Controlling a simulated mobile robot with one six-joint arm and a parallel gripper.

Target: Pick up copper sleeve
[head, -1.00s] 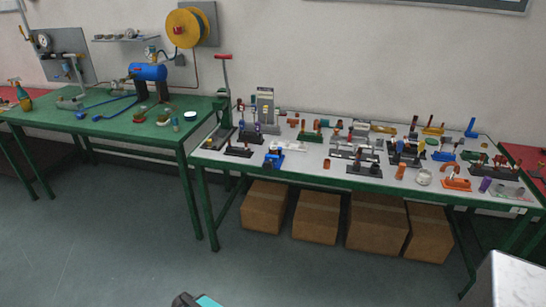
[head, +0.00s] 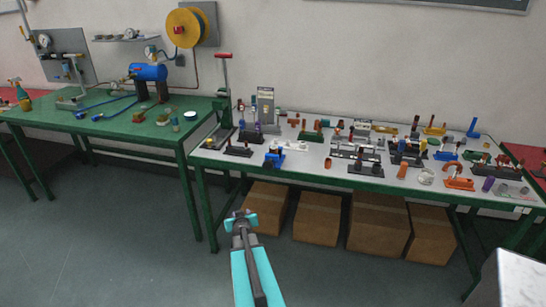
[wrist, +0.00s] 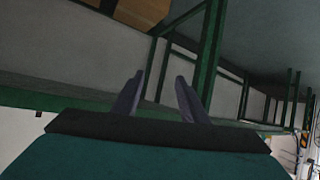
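Several small copper-orange cylinders stand among the fittings on the right table in the head view. One is a taller orange cylinder (head: 402,171) and another is a short copper-brown ring (head: 327,162) near the front edge. I cannot tell which is the copper sleeve. My gripper (head: 240,215) is in front of the tables, low and apart from every fitting. In the wrist view its two fingers (wrist: 160,98) are spread with nothing between them. No copper part shows in the wrist view.
The right table (head: 300,173) is crowded with fixtures and fittings. A tall press (head: 223,100) stands at its left end. Cardboard boxes (head: 318,218) sit underneath. The green table (head: 110,125) holds a blue tank (head: 149,72). The floor in front is clear.

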